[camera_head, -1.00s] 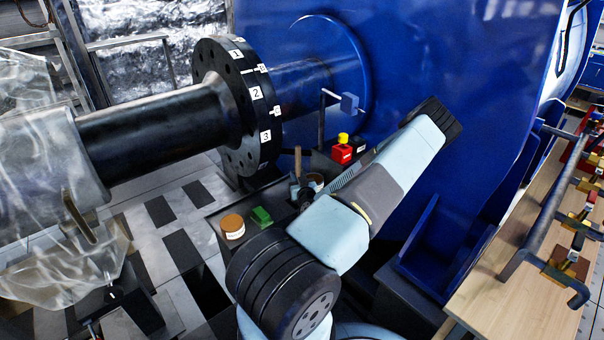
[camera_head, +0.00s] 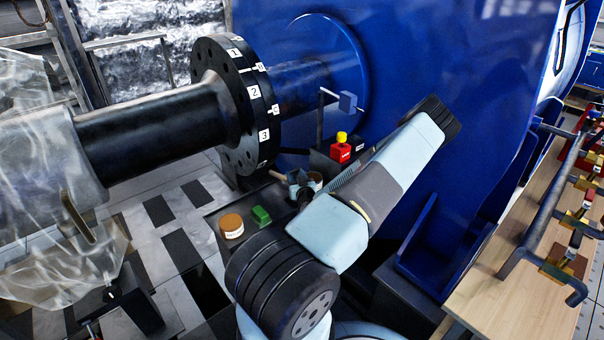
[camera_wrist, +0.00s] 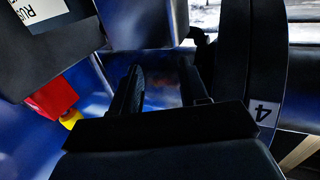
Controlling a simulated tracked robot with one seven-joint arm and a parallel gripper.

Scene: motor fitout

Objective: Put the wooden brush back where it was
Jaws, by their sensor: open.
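The wooden brush shows in the head view as a light wooden handle (camera_head: 278,175), tilted low to the left beside my gripper (camera_head: 299,183). Its bristle end is hidden. A small brown-and-white pot (camera_head: 315,179) stands just right of the gripper, mostly covered by my arm. In the wrist view, my gripper (camera_wrist: 160,80) has its two dark fingers apart, with nothing visible between them. A tan strip shows at the lower right edge there, but I cannot tell what it is.
A dark bench top (camera_head: 239,206) carries an orange-lidded jar (camera_head: 232,226) and a green block (camera_head: 261,215). A red block with a yellow top (camera_head: 341,149) stands behind. The large black numbered flange (camera_head: 236,105) is close by, left of the blue housing (camera_head: 430,60).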

